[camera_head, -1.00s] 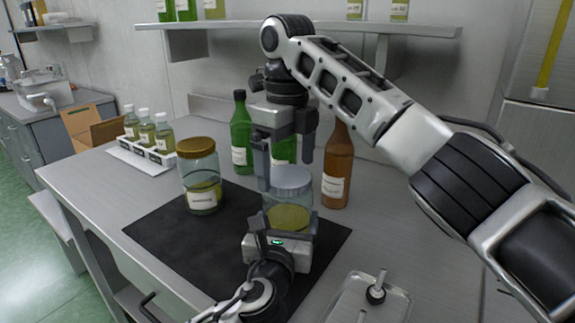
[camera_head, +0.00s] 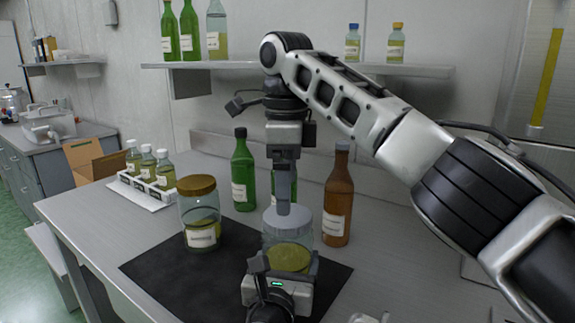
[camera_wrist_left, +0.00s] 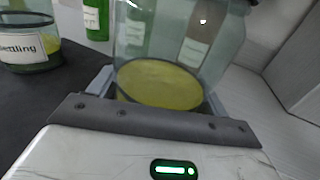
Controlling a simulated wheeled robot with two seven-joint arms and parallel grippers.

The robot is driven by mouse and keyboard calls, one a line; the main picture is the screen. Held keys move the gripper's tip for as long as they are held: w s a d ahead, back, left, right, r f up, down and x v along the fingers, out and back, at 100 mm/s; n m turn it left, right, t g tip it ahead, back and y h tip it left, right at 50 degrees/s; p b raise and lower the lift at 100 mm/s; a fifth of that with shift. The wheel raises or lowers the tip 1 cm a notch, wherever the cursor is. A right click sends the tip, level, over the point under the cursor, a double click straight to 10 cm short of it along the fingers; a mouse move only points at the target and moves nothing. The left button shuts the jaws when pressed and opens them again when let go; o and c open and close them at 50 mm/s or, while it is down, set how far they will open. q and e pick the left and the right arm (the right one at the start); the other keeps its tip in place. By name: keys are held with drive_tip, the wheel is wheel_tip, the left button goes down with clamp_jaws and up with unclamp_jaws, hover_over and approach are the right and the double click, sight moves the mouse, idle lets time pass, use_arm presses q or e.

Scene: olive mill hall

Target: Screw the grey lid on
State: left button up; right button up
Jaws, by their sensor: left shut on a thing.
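A clear jar (camera_head: 290,258) with yellow-green contents stands on the dark mat (camera_head: 165,268), with the grey lid (camera_head: 289,222) at its mouth. How far the lid is threaded cannot be seen. My left gripper (camera_head: 282,268) is shut around the jar's lower part; the left wrist view shows the jar (camera_wrist_left: 170,75) between its fingers. My right gripper (camera_head: 284,203) points down over the lid, seen edge-on with its fingers in line. Its tips overlap the lid's top in the picture; I cannot tell contact or finger opening.
A second jar with a gold-brown lid (camera_head: 199,185) stands left on the mat. Behind are a green bottle (camera_head: 243,180) and a brown bottle (camera_head: 338,205). A rack of small bottles (camera_head: 150,190) stands at the left. A wall shelf (camera_head: 200,66) hangs above.

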drive_tip(key=n, duration=0.5)
drive_tip(key=shift+r, duration=0.15)
drive_tip(key=n, duration=0.7)
drive_tip(key=shift+r, duration=0.2)
drive_tip(key=n, duration=0.5)
drive_tip(key=shift+r, duration=0.15)
drive_tip(key=n, duration=0.5)
drive_tip(key=shift+r, duration=0.15)
drive_tip(key=n, duration=0.5)
drive_tip(key=shift+r, duration=0.15)
drive_tip(key=n, duration=0.7)
drive_tip(key=shift+r, duration=0.3)
drive_tip(key=n, duration=0.4)
drive_tip(key=shift+r+n, duration=0.2)
drive_tip(key=shift+n, duration=0.1)
drive_tip(key=n, duration=0.5)
drive_tip(key=shift+r, duration=0.15)
